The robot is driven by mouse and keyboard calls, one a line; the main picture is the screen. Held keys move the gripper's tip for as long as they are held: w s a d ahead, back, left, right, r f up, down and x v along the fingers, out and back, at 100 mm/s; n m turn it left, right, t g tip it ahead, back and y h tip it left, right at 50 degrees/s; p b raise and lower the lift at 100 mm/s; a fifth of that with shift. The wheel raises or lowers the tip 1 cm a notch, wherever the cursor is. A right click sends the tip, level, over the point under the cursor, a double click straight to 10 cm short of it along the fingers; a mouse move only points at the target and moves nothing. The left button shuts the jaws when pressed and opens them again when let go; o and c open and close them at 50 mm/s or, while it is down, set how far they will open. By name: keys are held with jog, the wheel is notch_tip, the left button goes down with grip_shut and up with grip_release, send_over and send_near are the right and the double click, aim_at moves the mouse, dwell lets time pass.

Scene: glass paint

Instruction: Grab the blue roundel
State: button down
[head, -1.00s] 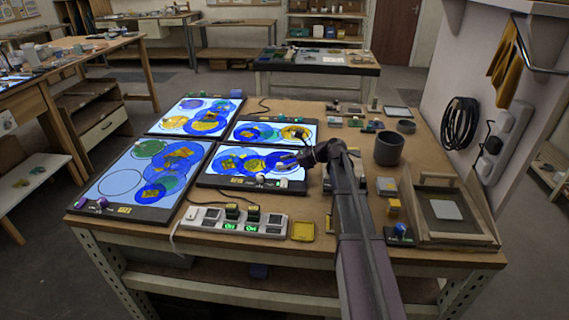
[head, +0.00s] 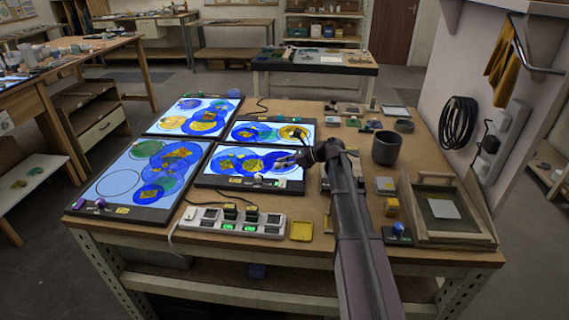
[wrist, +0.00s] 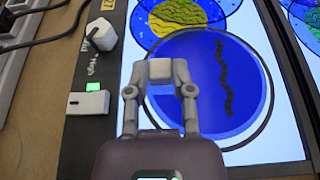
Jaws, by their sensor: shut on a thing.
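The blue roundel (wrist: 225,95) is a deep blue disc with a wavy black line down it, over a lit white panel (wrist: 290,150) in the wrist view. A dark ring outline shows around it, with a pale gap at its right and lower side. My gripper (wrist: 160,78) has its fingertips close together at the roundel's left part and is shut on it; the fingers hide that edge. In the head view my gripper (head: 287,159) is over the right end of the near right light panel (head: 212,179). I cannot tell whether the roundel is lifted.
Other lit panels with overlapping coloured discs lie left and behind. A yellow-patterned disc (wrist: 180,22) adjoins in the wrist view. A grey pot (head: 387,147) and wooden tray (head: 410,215) stand right.

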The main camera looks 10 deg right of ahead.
jog(key=shift+r, duration=0.2)
notch_tip(320, 180, up, 2)
jog(key=shift+r+p, duration=0.1)
jog(key=shift+p, duration=1.1)
jog(key=shift+r+p, duration=0.8)
jog(key=s+a, duration=0.3)
jog(key=s, duration=0.4)
jog(key=s+a, duration=0.4)
jog(key=s, duration=0.3)
jog(key=shift+s+a+r+p, duration=0.15)
jog(key=shift+s+r+p, duration=0.05)
jog(key=shift+r+p, duration=0.2)
jog(key=shift+r, duration=0.1)
